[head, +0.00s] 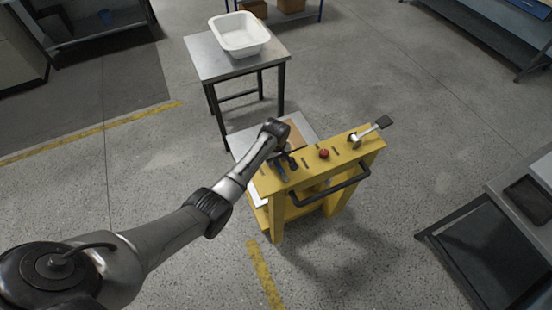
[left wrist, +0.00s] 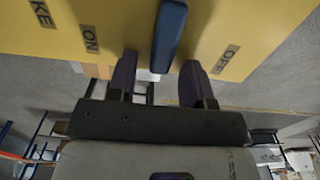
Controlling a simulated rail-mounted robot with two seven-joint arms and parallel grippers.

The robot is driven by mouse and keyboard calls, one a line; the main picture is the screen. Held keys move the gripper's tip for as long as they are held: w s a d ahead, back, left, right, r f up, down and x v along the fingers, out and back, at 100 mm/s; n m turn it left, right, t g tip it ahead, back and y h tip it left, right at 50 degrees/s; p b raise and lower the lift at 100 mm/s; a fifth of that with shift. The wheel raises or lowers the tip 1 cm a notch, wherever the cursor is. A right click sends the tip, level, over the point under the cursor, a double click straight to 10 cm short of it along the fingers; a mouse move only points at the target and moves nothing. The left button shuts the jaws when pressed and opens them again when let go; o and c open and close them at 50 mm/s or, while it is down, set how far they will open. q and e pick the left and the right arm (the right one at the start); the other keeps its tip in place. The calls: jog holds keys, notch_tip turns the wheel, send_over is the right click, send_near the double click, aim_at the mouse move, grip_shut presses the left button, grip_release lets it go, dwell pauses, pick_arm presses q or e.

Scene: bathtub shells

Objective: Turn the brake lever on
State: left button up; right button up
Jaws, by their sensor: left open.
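The brake lever (left wrist: 169,36) is a dark blue bar on the yellow panel in the left wrist view. It stands between the ON label (left wrist: 90,39) on the left and the OFF label (left wrist: 228,58) on the right. My left gripper (left wrist: 158,72) is open, with its fingertips on either side of the lever's line; I cannot tell whether either finger touches it. In the head view my left gripper (head: 287,164) is over the left end of the yellow console (head: 347,157), and the lever is hard to make out there. My right gripper is not in view.
The console carries a red button (head: 323,153), a metal lever with a black grip (head: 372,131) at its right end and a black handrail (head: 328,196) on its front. Behind stands a table (head: 213,66) with a white tub (head: 239,34). A grey bench (head: 503,202) is at the right.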

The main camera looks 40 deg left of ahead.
pick_arm(q)
grip_shut()
dwell(0.3)
